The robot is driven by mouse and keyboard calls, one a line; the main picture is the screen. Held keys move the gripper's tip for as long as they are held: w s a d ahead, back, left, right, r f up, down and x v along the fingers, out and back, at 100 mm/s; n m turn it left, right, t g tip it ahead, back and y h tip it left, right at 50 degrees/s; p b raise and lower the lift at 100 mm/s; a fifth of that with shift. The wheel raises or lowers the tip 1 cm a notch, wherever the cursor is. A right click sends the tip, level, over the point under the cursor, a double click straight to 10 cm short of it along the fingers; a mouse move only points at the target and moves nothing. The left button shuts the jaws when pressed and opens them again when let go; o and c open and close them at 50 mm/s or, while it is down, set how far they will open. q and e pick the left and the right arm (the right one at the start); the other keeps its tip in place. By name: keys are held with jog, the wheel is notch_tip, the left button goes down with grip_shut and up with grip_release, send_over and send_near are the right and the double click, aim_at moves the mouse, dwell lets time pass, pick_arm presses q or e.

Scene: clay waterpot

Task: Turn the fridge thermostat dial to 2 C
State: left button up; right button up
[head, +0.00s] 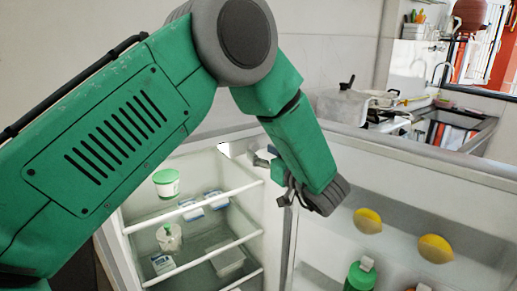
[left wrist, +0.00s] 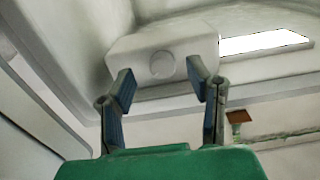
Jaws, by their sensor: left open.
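The thermostat dial (left wrist: 162,65) is a small round pale knob on a white housing (left wrist: 190,40) inside the fridge, seen in the left wrist view. No scale marks or numbers can be read on it. My left gripper (left wrist: 160,76) is open, with one blue-padded finger on each side of the dial in the picture. I see no finger touching the dial. In the head view my left gripper (head: 283,180) is at the upper right of the open fridge compartment, partly hidden by my green arm. The dial itself cannot be made out there. My right gripper is not in view.
The fridge shelves (head: 195,208) hold a green-lidded tub (head: 167,182) and several small containers. The open door (head: 330,245) at right carries two lemons (head: 368,220) and a green bottle (head: 360,275). A bright lamp panel (left wrist: 265,43) is right of the housing.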

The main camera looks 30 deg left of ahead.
aim_at(254, 147)
pick_arm(q)
jog(key=shift+x, duration=1.25)
jog(key=shift+r, duration=0.1)
grip_shut()
